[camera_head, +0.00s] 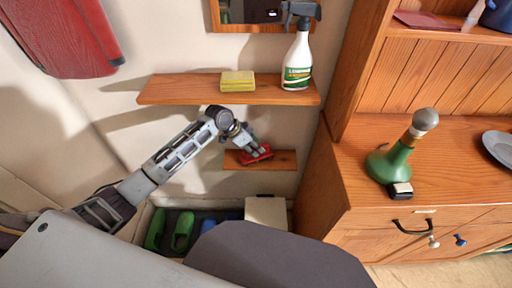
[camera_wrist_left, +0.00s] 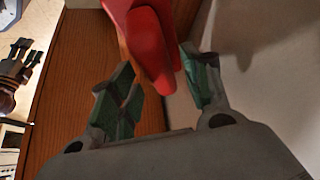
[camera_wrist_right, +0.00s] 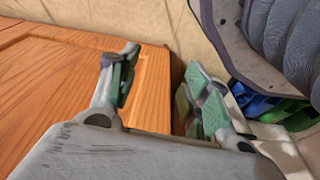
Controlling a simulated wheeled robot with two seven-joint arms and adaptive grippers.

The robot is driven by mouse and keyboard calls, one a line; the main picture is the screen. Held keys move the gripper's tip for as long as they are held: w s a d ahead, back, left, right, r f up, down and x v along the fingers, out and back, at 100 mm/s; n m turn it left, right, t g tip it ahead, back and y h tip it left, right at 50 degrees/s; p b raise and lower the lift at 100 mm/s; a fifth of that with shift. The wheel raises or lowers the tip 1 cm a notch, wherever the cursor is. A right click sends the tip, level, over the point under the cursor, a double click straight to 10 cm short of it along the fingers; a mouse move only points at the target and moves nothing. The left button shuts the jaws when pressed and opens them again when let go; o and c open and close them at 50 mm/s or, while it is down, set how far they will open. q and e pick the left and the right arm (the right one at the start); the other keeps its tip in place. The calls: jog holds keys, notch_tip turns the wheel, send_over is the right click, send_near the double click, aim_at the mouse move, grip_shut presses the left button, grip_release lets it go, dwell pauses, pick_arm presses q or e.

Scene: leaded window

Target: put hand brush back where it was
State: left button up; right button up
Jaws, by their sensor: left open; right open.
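The red hand brush (camera_head: 256,154) lies on the small lower wooden shelf (camera_head: 284,161) on the wall, partly hidden by my left gripper. My left gripper (camera_head: 257,149) is over the brush. In the left wrist view, the red handle (camera_wrist_left: 148,42) shows between and beyond the two parted fingers (camera_wrist_left: 157,68), with no clear grip on it. The brush's bristles cannot be made out. My right gripper (camera_wrist_right: 163,70) is open and empty, beside a wooden surface (camera_wrist_right: 50,85). It is not visible in the head view.
A longer upper shelf (camera_head: 190,89) holds a yellow sponge (camera_head: 238,81) and a spray bottle (camera_head: 297,62), above my left gripper. A wooden cabinet (camera_head: 345,160) with a green bottle (camera_head: 392,162) stands at the right. Green shoes (camera_head: 182,231) and a pale box (camera_head: 266,211) are below.

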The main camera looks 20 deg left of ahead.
pick_arm(q)
jog(key=v, duration=0.3)
jog(key=shift+s+a+r+p, duration=0.1)
jog(key=shift+a+p, duration=0.05)
jog(key=shift+p, duration=0.15)
jog(key=shift+s+a, duration=0.85)
jog(key=shift+a, duration=0.25)
jog(key=s+a+p, duration=0.1)
jog(key=s+a, duration=0.4)
jog(key=a, duration=0.2)
jog(key=shift+s, duration=0.25)
pick_arm(e)
notch_tip(320, 180, down, 6)
jog(key=s+d, duration=0.2)
jog(key=shift+s+d+r, duration=0.2)
jog(key=shift+s+d, duration=0.2)
jog(key=shift+w+r, duration=0.15)
jog(key=shift+w, duration=0.05)
pick_arm(q)
jog(key=shift+d, duration=0.1)
pick_arm(e)
jog(key=shift+a, duration=0.1)
